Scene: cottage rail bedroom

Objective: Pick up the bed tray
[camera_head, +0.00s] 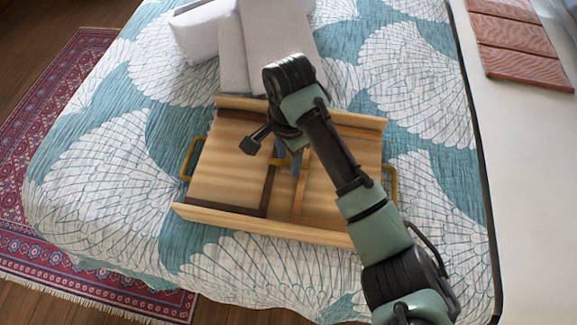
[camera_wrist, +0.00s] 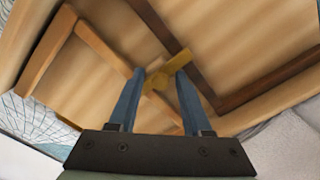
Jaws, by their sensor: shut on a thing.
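The bed tray (camera_head: 225,170) is a light wooden tray with raised long sides, darker wood strips and a yellow handle at each short end. It is over the patterned bedspread, and I cannot tell whether it touches it all round. My gripper (camera_head: 288,163) points down at the tray's middle. In the wrist view my gripper (camera_wrist: 160,76) has its two blue-grey fingers on either side of a small yellow fitting (camera_wrist: 158,83) on the tray (camera_wrist: 110,40), shut on it. My arm hides part of the tray's right half.
The bed (camera_head: 95,170) has a teal and white fan-patterned cover. White pillows or folded cloths (camera_head: 240,45) lie just behind the tray. A red patterned rug (camera_head: 60,130) is on the floor at left. Reddish-brown slats (camera_head: 515,40) lie on a pale surface at right.

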